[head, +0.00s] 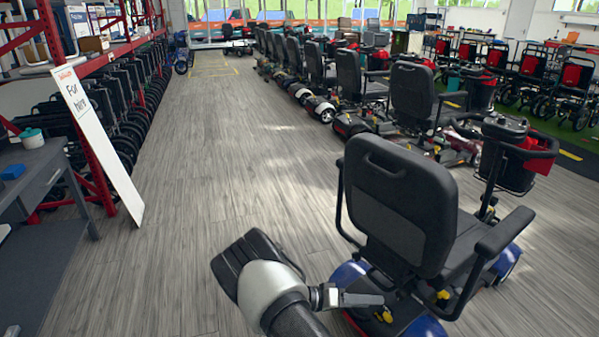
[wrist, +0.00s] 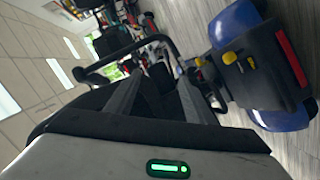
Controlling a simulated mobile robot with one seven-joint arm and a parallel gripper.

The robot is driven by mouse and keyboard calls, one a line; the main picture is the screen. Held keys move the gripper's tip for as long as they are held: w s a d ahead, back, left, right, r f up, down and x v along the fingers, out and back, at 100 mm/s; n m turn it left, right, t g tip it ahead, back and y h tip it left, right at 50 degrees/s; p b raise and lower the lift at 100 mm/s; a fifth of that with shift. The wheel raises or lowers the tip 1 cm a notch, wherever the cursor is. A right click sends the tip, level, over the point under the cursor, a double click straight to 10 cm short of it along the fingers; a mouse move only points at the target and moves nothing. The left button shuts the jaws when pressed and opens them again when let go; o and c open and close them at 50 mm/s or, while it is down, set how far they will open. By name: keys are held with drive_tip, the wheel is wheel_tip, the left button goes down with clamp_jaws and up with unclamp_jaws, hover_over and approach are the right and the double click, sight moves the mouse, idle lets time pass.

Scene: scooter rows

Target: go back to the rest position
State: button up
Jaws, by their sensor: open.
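My gripper (wrist: 158,92) shows in the wrist view with its two grey fingers apart and nothing between them. In the head view, my arm comes in from the bottom edge, and a small dark part of it points right, close in the picture to the nearest scooter (head: 405,205). I cannot tell whether it touches the scooter. This scooter has a black seat and blue rear covers. In the wrist view, tilted, the scooter's blue and black rear (wrist: 265,65) is at the right, and a black armrest (wrist: 130,58) arches beyond the fingers.
A row of scooters (head: 345,85) runs back on the right. On the left stand a grey table (head: 45,165), a white sign (head: 95,140), red racking (head: 85,120) and folded wheelchairs (head: 125,95). The grey wood floor (head: 215,160) between them is clear.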

drive_tip(key=s+r+g+y, duration=0.1)
drive_tip(key=s+r+y, duration=0.2)
drive_tip(key=r, duration=0.6)
drive_tip(key=s+a+r+g+y, duration=0.1)
drive_tip(key=s+r+y, duration=0.25)
drive_tip(key=r, duration=0.45)
drive_tip(key=s+r+y, duration=0.3)
drive_tip(key=r, duration=0.6)
drive_tip(key=s+a+r+n+t+y, duration=0.2)
drive_tip(key=s+r+t, duration=0.1)
drive_tip(key=s+r, duration=0.45)
drive_tip(key=s+a+r+n+t+y, duration=0.25)
drive_tip(key=s+r, duration=0.35)
drive_tip(key=s, duration=0.3)
wheel_tip(320, 180, up, 28)
drive_tip(key=p, duration=2.8)
drive_tip(key=shift+d, duration=0.25)
drive_tip(key=shift+w, duration=0.1)
